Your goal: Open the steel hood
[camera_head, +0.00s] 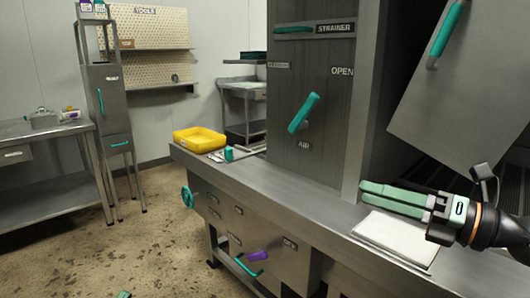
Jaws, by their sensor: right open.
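The steel hood (465,95) looks to be the large grey panel at the upper right. It hangs tilted, with a teal bar handle (445,35) near its upper left, and the frame cuts off its top and right side. A dark opening shows to its left and below it. My right gripper (364,192) comes in from the right, below the hood, with its green fingers pointing left. It is open, holds nothing and is apart from the handle. My left gripper is not in view.
A white pad (397,238) lies on the steel counter (300,197) below my right gripper. A grey cabinet with a teal lever (303,113) marked AIR stands to the left. A yellow tray (199,140) sits at the counter's far end. Floor is open at left.

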